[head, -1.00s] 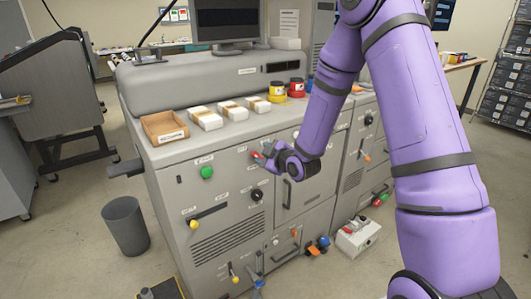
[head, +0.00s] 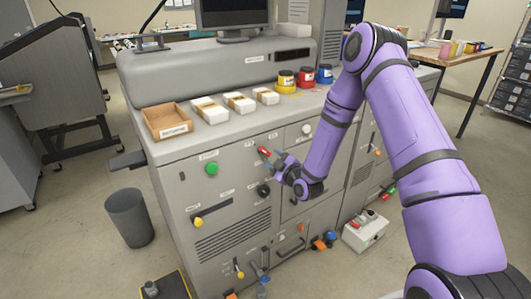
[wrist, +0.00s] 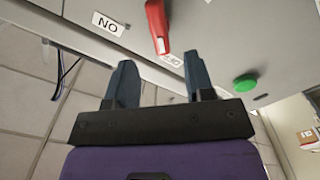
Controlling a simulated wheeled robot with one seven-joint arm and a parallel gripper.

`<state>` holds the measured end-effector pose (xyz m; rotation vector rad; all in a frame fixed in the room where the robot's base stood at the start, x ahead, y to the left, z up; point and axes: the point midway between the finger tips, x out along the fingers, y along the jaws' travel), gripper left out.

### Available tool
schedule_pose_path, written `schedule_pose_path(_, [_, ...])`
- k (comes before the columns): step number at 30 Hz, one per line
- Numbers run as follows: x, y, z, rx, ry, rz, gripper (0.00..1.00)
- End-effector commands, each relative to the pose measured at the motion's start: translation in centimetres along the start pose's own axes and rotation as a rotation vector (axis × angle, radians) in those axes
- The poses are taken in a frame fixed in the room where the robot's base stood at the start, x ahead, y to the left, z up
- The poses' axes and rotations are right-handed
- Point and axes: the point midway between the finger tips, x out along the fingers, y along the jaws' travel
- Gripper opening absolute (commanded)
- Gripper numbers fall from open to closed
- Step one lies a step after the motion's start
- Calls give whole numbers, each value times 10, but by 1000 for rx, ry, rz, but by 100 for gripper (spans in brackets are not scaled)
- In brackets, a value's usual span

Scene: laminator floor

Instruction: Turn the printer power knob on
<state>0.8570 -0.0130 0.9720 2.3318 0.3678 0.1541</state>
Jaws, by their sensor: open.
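The grey printer cabinet (head: 235,185) fills the middle of the head view. Its front has a red handle-like knob (head: 264,151), a green button (head: 211,169) and a black round knob (head: 263,190). I cannot tell from the labels which one is the power knob. My gripper (head: 277,161) is open and empty beside the red knob in the head view. In the wrist view the red knob (wrist: 158,25) lies beyond the open fingers (wrist: 160,82), between their lines and apart from them. A label (wrist: 108,24) beside it reads "NO" in this view. The green button (wrist: 245,83) is to the right.
A wooden tray (head: 167,120), paper stacks and coloured jars stand on top. A grey bin (head: 130,217) is on the floor at left, a white box (head: 365,232) at right.

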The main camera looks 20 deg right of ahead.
Motion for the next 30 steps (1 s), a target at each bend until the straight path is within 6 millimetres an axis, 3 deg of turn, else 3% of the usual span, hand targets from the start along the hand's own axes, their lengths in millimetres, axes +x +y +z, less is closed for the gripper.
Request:
schedule_pose_path(9, [48, 0, 0, 1, 0, 0, 49])
schedule_pose_path(23, [59, 0, 0, 1, -1, -2, 49])
schedule_pose_path(29, [59, 0, 0, 1, 0, -2, 5])
schedule_pose_path(30, [59, 0, 0, 1, -1, -2, 4])
